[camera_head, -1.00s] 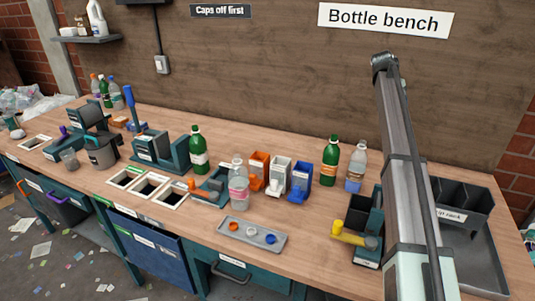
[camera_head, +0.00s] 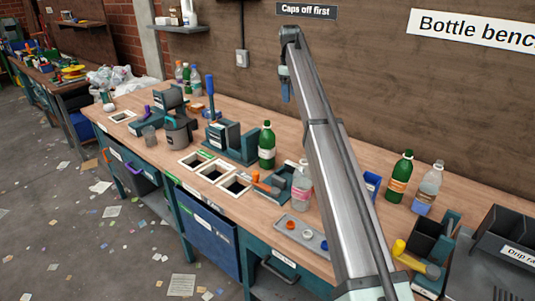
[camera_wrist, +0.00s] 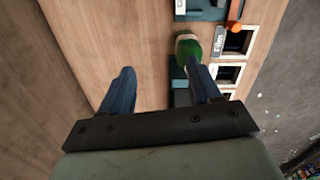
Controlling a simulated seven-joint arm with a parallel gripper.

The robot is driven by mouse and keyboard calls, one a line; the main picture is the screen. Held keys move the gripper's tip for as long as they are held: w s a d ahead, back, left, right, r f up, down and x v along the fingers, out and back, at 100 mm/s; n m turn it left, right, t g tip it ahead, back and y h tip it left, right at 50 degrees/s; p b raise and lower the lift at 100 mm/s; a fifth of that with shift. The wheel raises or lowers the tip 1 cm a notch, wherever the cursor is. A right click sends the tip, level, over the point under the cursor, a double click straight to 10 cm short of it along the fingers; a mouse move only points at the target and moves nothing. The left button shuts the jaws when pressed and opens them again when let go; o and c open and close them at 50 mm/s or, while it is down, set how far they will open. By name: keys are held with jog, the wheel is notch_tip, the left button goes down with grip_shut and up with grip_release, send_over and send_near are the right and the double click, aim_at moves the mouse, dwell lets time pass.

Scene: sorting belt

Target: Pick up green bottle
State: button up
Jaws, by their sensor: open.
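Two more green bottles stand there: one with an orange label (camera_head: 399,178) right of my arm, and one at the far left end (camera_head: 187,82). My gripper (camera_head: 286,92) hangs high above the bench, apart from everything. In the wrist view its blue fingers are spread with nothing between them (camera_wrist: 161,78). A green bottle (camera_wrist: 190,48) shows there from above, partly hidden by the right finger.
A clear bottle (camera_head: 302,186) stands right of the nearer green bottle, and a teal fixture (camera_head: 232,142) is close on its left. Square bench openings (camera_head: 215,172) lie in front. My arm hides part of the bench, including most of the coloured bins.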

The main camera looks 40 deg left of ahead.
jog(key=n, duration=0.2)
send_over(267, 121)
jog(key=shift+g, duration=0.4)
notch_tip(267, 121, down, 13)
jog(key=shift+f, duration=0.1)
jog(key=shift+c, duration=0.3)
grip_shut()
dwell(0.3)
